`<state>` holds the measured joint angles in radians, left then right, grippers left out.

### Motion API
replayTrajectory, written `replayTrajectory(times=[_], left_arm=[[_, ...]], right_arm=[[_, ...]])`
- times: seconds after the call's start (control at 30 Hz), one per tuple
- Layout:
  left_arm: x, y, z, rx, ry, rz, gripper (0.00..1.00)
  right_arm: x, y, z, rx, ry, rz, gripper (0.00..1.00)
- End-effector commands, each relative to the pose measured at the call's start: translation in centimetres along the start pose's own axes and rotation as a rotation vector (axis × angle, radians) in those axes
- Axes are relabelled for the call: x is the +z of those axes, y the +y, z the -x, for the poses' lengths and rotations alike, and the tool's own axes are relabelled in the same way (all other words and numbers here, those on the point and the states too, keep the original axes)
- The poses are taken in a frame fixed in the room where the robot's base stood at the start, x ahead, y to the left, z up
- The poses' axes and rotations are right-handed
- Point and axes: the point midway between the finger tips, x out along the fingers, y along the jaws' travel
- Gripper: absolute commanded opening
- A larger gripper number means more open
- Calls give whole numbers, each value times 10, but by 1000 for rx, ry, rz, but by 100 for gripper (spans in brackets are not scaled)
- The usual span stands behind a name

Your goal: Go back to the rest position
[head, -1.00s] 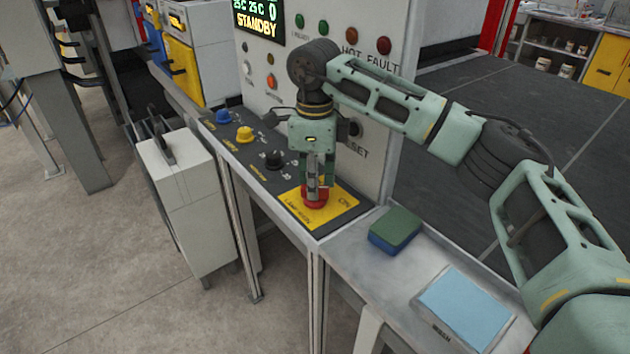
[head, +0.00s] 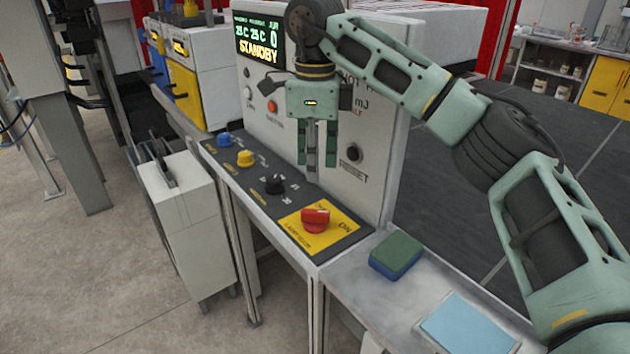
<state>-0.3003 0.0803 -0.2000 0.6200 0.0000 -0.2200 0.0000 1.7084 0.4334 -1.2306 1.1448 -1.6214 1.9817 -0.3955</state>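My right gripper (head: 317,158) hangs with its fingers pointing down, above and a little behind the red rotary knob (head: 315,219). It is clear of the knob and holds nothing that I can see. The red knob sits on a yellow plate (head: 338,231) at the right end of the control panel. The screen (head: 259,40) on the upright panel reads STANDBY. My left gripper is not in the head view.
Blue (head: 224,140), yellow (head: 245,158) and black (head: 274,184) knobs line the sloped panel. A green and blue sponge (head: 396,254) and a light blue pad (head: 468,325) lie on the metal shelf at right. The upright panel (head: 372,135) stands close behind my gripper.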

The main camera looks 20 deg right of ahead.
Motion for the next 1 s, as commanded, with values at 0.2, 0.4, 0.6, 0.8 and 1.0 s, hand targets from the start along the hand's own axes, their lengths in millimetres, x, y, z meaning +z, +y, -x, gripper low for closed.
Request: replayTrajectory(times=[0.2, 0.4, 0.6, 0.8, 1.0], left_arm=[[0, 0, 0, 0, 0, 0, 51], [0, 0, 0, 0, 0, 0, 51], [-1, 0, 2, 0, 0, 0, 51], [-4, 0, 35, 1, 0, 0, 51], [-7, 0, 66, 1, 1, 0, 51]], right_arm=[[0, 0, 11, 1, 0, 1, 33], [0, 0, 11, 1, 1, 1, 33], [0, 0, 13, 0, 1, 0, 33], [0, 0, 46, 0, 0, 0, 33], [0, 0, 77, 0, 1, 0, 33]])
